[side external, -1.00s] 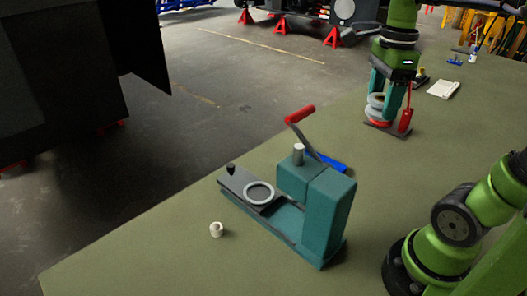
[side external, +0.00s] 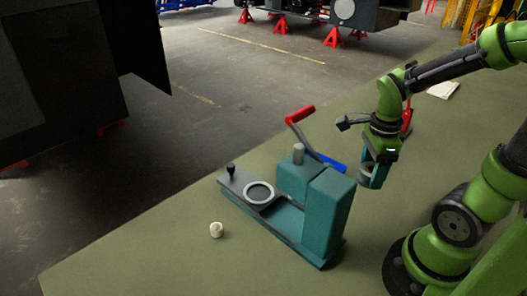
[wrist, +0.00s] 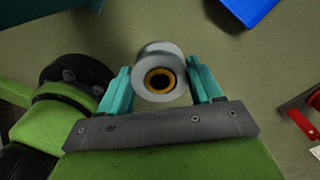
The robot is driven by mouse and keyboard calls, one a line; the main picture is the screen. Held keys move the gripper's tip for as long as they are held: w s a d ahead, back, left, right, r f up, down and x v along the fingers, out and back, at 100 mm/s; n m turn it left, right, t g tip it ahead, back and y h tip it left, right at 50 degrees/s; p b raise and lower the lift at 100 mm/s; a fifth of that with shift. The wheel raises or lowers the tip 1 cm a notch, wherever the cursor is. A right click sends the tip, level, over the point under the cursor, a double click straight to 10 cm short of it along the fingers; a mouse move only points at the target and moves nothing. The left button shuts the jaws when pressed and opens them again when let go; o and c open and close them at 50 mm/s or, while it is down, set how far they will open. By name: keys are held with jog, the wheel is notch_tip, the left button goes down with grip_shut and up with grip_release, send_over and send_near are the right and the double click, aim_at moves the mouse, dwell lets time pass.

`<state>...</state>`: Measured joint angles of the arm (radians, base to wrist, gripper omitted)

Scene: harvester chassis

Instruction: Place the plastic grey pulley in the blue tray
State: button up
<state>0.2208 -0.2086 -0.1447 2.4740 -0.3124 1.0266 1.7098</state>
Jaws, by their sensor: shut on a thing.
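The grey pulley (wrist: 158,60) is a pale grey spool with an orange-ringed hole, seen end-on in the wrist view. My gripper (wrist: 162,85) is shut on it, with a teal finger on each side. In the side view my gripper (side external: 372,180) holds the pulley (side external: 366,169) above the table, just right of the teal press. The blue tray (side external: 330,162) is mostly hidden behind the press, with only a strip showing. Part of the tray (wrist: 250,8) also shows at the top right of the wrist view.
The teal press (side external: 328,215) with a raised red-handled lever (side external: 300,114) stands between the camera and the tray. A red stand (side external: 407,118) is behind my arm. The table's front left is clear.

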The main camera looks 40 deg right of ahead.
aim_at(367, 183)
notch_tip(367, 183, down, 5)
jog(key=shift+r, duration=0.1)
jog(key=shift+w+d+f, duration=0.1)
jog(key=shift+w+f, duration=0.1)
jog(key=shift+w, duration=0.05)
jog(key=w+d, duration=0.2)
jog(key=w, duration=0.2)
jog(key=w+d+f, duration=0.1)
jog(key=w, duration=0.4)
jog(key=w+d, duration=0.2)
jog(key=w, duration=0.3)
jog(key=shift+w+d+f, duration=0.15)
jog(key=shift+d+f, duration=0.1)
jog(key=shift+d, duration=0.1)
jog(key=shift+w+f, duration=0.1)
jog(key=shift+f, duration=1.65)
jog(key=shift+f, duration=0.15)
jog(key=o, duration=0.7)
